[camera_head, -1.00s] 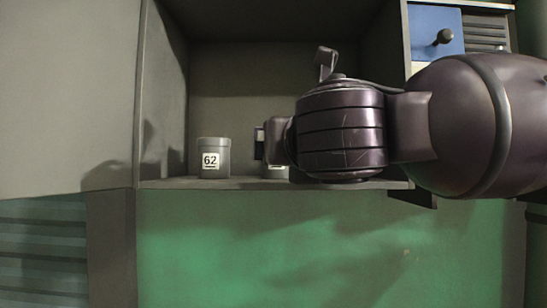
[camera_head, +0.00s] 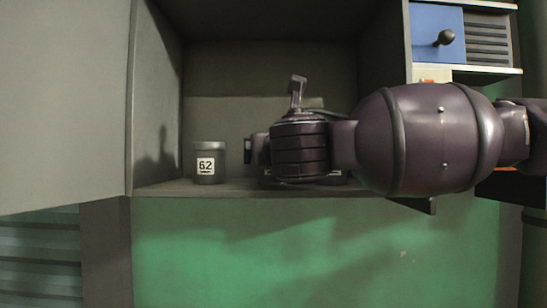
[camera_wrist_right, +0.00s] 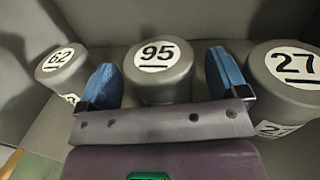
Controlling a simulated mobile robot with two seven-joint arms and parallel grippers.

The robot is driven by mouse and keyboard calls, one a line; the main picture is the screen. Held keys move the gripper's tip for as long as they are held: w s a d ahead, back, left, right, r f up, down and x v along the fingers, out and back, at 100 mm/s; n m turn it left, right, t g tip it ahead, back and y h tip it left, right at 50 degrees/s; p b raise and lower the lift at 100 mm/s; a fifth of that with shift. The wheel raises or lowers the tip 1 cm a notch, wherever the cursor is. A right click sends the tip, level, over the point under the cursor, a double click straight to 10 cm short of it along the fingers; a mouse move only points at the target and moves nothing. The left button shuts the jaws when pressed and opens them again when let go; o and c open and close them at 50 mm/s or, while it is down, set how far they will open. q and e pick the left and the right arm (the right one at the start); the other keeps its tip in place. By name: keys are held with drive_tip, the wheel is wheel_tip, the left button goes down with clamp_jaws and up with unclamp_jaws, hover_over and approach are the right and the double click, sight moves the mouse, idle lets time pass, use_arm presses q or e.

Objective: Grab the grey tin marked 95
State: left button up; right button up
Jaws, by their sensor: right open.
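The grey tin marked 95 (camera_wrist_right: 157,83) stands on the cupboard shelf in the right wrist view, with a white round label on its lid. My right gripper (camera_wrist_right: 162,62) is open, its two blue fingers on either side of the tin in that view, with gaps on both sides. I cannot tell how deep the tin sits between them. The palm hides the lower part of the tin. In the head view my right gripper (camera_head: 250,151) reaches into the cupboard from the right, and the arm hides most of what stands behind it. My left gripper is not in view.
A grey tin marked 62 (camera_head: 209,163) stands to the left on the shelf (camera_head: 160,188); it also shows in the right wrist view (camera_wrist_right: 62,70). A tin marked 27 (camera_wrist_right: 285,80) stands close on the right. The cupboard's side walls bound the space.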

drive_tip(key=shift+w, duration=0.7)
drive_tip(key=shift+c, duration=0.2)
